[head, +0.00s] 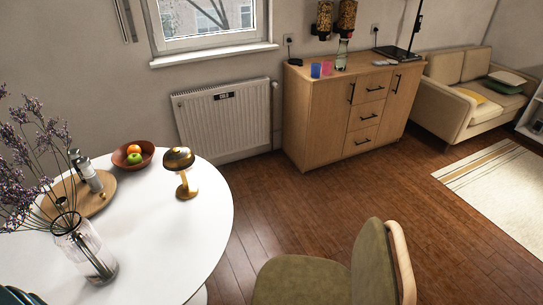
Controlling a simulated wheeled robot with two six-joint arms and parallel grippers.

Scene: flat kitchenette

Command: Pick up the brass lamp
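The brass lamp (182,176) stands upright on the white round table (190,235), near the table's right rim. It has a domed shade, a short stem and a round base. Nothing touches it. Neither of my grippers shows in the head view, so I cannot see where they are or whether they hold anything.
A brown bowl (141,147) with fruit sits left of the lamp. A wooden tray (103,204) with shakers and a glass vase (75,243) of tall stems are further left. An olive chair (375,268) stands right of the table. The tabletop before the lamp is clear.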

